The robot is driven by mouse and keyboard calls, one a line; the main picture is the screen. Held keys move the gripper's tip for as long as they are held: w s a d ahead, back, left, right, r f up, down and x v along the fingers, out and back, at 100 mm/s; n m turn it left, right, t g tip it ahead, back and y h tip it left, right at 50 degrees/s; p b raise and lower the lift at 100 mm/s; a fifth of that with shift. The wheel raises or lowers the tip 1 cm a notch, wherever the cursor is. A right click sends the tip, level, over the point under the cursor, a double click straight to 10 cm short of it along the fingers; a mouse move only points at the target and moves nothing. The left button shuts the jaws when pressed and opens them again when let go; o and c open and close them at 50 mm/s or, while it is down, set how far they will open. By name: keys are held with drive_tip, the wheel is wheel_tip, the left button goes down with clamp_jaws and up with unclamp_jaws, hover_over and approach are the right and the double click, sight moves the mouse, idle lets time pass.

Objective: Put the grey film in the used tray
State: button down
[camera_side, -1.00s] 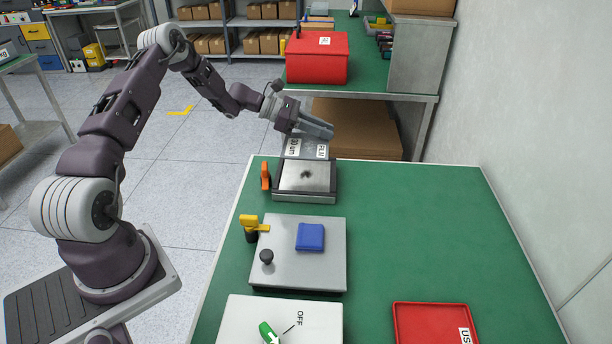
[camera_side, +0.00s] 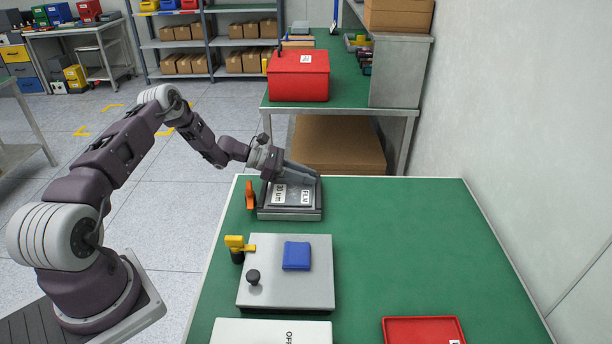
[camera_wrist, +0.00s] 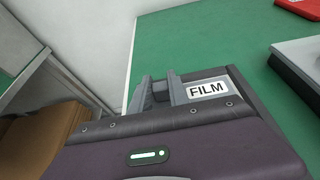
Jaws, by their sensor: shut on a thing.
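The profile frame (camera_side: 291,215) is a dark box at the far left of the green table. Its hinged lid (camera_side: 293,196), with two white labels, lies flat or nearly flat over the frame. The label "FILM" shows in the wrist view (camera_wrist: 207,90). My gripper (camera_side: 312,178) reaches over the lid's far edge and is shut on a grey part of it, between the fingers in the wrist view (camera_wrist: 160,89). No grey film can be made out; the inside of the frame is covered. The red used tray (camera_side: 388,331) is at the front right, partly cut off.
A grey plate unit (camera_side: 318,290) with a blue pad (camera_side: 297,256), a black knob and a yellow clamp (camera_side: 235,243) stands nearer. An orange handle (camera_side: 250,195) is left of the frame. A white box marked "OFF" is in front.

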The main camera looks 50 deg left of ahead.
drive_tip(key=shift+f, duration=0.2)
drive_tip(key=c, duration=1.3)
unclamp_jaws()
drive_tip(key=shift+o, duration=0.2)
